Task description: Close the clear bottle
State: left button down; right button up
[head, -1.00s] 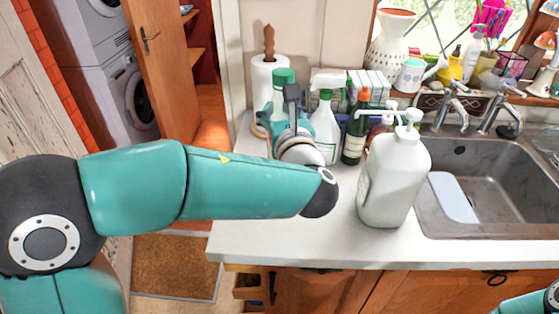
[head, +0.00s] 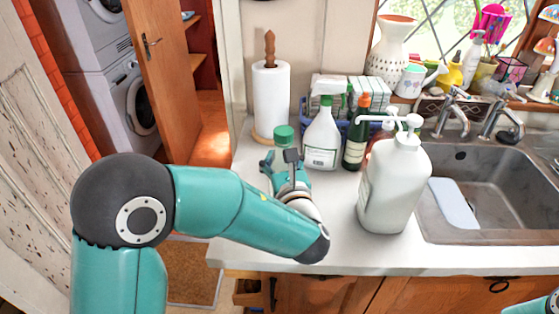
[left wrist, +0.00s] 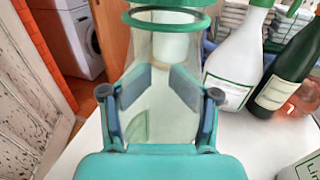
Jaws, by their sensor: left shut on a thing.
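The clear bottle (left wrist: 150,55) is see-through, with a green rim ring (left wrist: 165,20) near the top of the left wrist view. In the head view a green lid (head: 284,132) shows at its top, just above my left gripper (head: 279,159). My left gripper (left wrist: 158,85) is shut on the bottle's body, one finger on each side. The bottle looks upright; I cannot tell whether its base touches the counter or whether the lid is fully seated. Only a piece of my right arm shows at the lower right of the head view; its gripper is out of frame.
A paper towel roll (head: 272,100) stands behind the bottle. A white spray bottle (head: 322,135), a dark green bottle (head: 355,140) and a large white pump bottle (head: 393,185) stand to the right, before the sink (head: 490,190).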

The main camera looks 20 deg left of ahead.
pick_arm(q)
jog(key=shift+f, duration=0.6)
jog(key=shift+c, duration=1.3)
grip_release()
jog(key=b+v, duration=0.2)
jog(key=v, duration=1)
